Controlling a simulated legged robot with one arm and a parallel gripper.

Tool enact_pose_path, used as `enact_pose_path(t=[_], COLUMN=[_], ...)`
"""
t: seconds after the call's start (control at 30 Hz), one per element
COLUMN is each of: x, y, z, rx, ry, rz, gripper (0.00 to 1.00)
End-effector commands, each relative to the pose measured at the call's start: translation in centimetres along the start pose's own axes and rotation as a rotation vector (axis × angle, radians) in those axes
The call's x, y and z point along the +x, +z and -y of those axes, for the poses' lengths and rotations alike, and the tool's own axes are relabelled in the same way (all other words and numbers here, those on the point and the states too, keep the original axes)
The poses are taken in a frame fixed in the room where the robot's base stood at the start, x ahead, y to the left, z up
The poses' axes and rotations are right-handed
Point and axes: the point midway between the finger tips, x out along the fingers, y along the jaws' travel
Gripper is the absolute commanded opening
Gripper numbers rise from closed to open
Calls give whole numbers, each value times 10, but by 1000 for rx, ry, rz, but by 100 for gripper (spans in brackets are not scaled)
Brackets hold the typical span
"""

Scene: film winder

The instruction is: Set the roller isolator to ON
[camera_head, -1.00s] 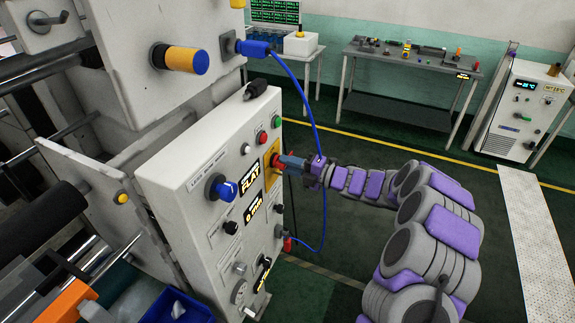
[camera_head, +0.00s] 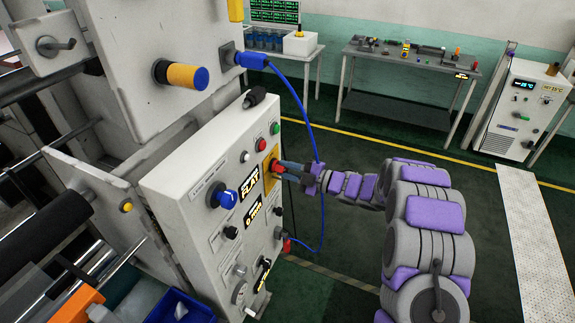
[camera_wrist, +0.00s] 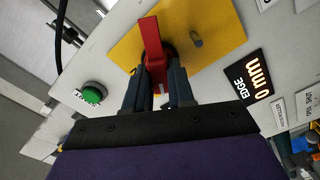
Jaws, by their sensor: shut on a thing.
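The roller isolator is a red handle (camera_wrist: 152,45) on a yellow plate (camera_wrist: 205,35), in the middle of the wrist view. In the head view the red handle (camera_head: 276,166) shows at the right side of the grey control panel (camera_head: 180,183), partly hidden by my gripper. My gripper (camera_wrist: 158,84) is shut on the red handle, with one dark finger on each side of it. In the head view my gripper (camera_head: 289,170) reaches the panel from the right. The ON and OFF marks cannot be read.
A green button (camera_wrist: 93,94) lies left of the isolator in the wrist view, and a display reading EDGE 0 mm (camera_wrist: 250,88) lies right. A blue cable (camera_head: 304,112) hangs close to my gripper. A blue knob (camera_head: 224,197) is on the panel.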

Motion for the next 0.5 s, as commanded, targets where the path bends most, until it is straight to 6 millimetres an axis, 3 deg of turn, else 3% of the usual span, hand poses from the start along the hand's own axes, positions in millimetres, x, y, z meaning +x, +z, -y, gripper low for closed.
enact_pose_path(t=[0.5], x=[0], y=[-1], z=[2], rx=[497], ry=[-8], rz=[4], gripper=[0])
